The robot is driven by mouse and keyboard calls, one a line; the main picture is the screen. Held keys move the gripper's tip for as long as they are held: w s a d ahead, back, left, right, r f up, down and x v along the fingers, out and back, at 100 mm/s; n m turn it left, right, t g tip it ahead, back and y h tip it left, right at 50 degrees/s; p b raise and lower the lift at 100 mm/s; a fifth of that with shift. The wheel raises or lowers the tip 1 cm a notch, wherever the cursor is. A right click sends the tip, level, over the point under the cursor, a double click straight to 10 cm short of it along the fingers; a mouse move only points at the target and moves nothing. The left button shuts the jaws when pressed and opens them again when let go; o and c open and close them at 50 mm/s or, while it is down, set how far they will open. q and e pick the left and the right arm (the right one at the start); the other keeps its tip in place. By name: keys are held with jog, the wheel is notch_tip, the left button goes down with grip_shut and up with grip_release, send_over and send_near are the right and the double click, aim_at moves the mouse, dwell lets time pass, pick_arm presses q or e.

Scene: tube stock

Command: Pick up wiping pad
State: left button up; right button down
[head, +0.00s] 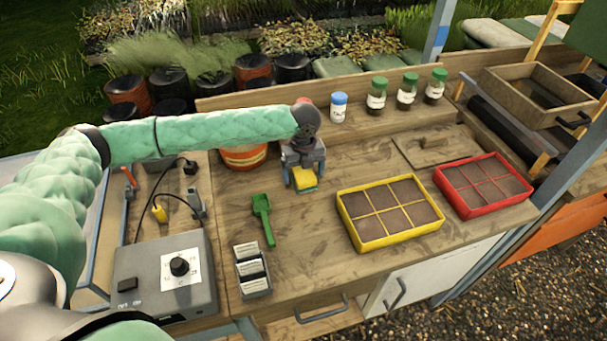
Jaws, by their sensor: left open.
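I cannot tell whether the fingers touch the pad. The gripper hides the pad's far part. My right gripper is not in view.
A yellow seed tray (367,246) and a red one (466,213) stand to the right. A green scoop (262,210), a label holder (252,283) and a grey control box (168,290) lie left. Several jars (376,100) line the back. An orange pot (243,158) stands beside the gripper.

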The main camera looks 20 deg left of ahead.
aim_at(304, 172)
pick_arm(q)
jog(key=shift+f, duration=0.35)
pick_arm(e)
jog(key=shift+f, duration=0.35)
pick_arm(q)
jog(key=c, duration=1.1)
jog(key=shift+o, duration=0.2)
jog(key=shift+r, duration=0.1)
